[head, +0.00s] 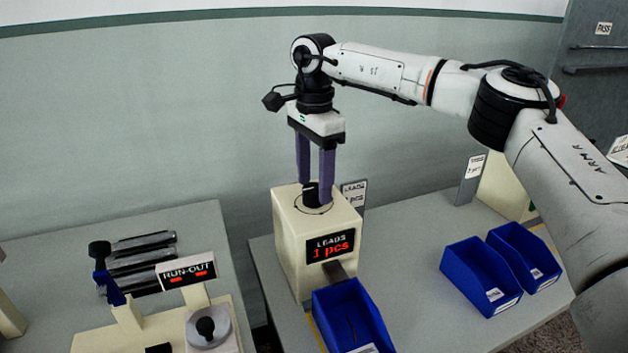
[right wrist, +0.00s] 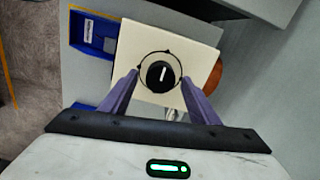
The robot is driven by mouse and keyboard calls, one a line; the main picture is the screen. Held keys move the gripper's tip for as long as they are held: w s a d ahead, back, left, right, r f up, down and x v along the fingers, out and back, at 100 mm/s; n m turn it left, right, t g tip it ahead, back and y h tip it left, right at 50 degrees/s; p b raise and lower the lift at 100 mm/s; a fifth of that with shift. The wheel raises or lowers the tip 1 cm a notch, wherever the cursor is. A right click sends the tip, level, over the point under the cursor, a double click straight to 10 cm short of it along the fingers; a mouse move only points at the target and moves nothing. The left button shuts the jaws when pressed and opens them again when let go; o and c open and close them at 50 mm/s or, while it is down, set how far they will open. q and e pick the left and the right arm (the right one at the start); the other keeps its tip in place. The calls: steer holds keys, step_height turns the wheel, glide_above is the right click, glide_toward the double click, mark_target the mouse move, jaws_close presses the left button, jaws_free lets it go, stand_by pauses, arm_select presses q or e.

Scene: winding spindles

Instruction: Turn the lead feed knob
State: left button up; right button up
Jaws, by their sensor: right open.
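The lead feed knob (head: 311,193) is a black round knob on top of the cream lead dispenser (head: 291,236). The dispenser's display (head: 330,246) reads "LEADS 1 pcs". In the right wrist view the knob (right wrist: 160,75) has a white pointer mark and a thin dark ring with small arrowheads around it. My right gripper (head: 315,192) points straight down over the dispenser, its purple fingers on either side of the knob. In the right wrist view the open fingers (right wrist: 161,82) flank the knob with gaps. My left gripper is not in view.
A blue bin (head: 351,312) stands under the dispenser's chute (head: 335,272). Two more blue bins (head: 481,275) (head: 524,256) stand to the right on the grey table. At left are a run-out gauge (head: 186,272) and several dark spindles (head: 141,262). A small sign (head: 354,193) stands behind the dispenser.

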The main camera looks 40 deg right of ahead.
steer(key=shift+f, duration=0.25)
steer(key=c, duration=1.1)
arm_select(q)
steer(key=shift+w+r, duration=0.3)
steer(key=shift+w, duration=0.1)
arm_select(e)
steer(key=shift+o, duration=0.2)
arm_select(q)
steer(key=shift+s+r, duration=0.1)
